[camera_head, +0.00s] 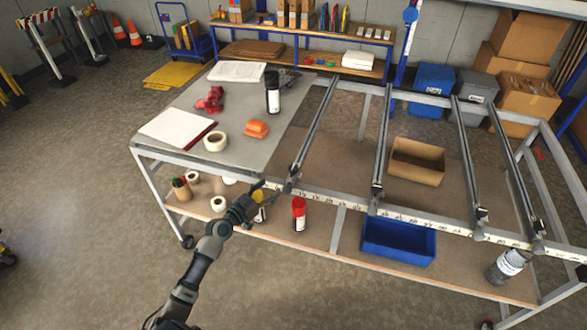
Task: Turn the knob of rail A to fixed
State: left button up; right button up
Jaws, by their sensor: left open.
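Several metal rails run front to back across the table frame. The leftmost rail (314,125) is likely rail A; I cannot read a letter on it. A small dark knob or clamp (291,179) sits at its front end, by the white marked front bar (345,202). Its setting is too small to tell. My left gripper (260,197) is open, just left of and slightly below that knob, apart from it as far as I can see. Its fingers are small and partly blend with items behind. My right gripper is not in view.
Below are a red can (299,213) and a blue bin (398,241). Other rails (382,135) stand to the right.

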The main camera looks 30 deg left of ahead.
aim_at(289, 171)
pick_arm(q)
jog(key=w, duration=0.7)
jog(key=w+d, duration=0.1)
jog(key=w, duration=0.2)
jog(key=shift+w+d+f+p, duration=0.1)
jog(key=shift+w+p, duration=0.3)
jog(key=shift+w+d, duration=0.25)
jog(key=shift+w, duration=0.4)
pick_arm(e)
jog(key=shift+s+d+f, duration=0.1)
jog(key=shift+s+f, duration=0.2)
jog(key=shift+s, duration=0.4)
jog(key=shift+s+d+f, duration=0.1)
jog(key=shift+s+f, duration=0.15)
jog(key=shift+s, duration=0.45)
pick_arm(q)
jog(key=c, duration=1.1)
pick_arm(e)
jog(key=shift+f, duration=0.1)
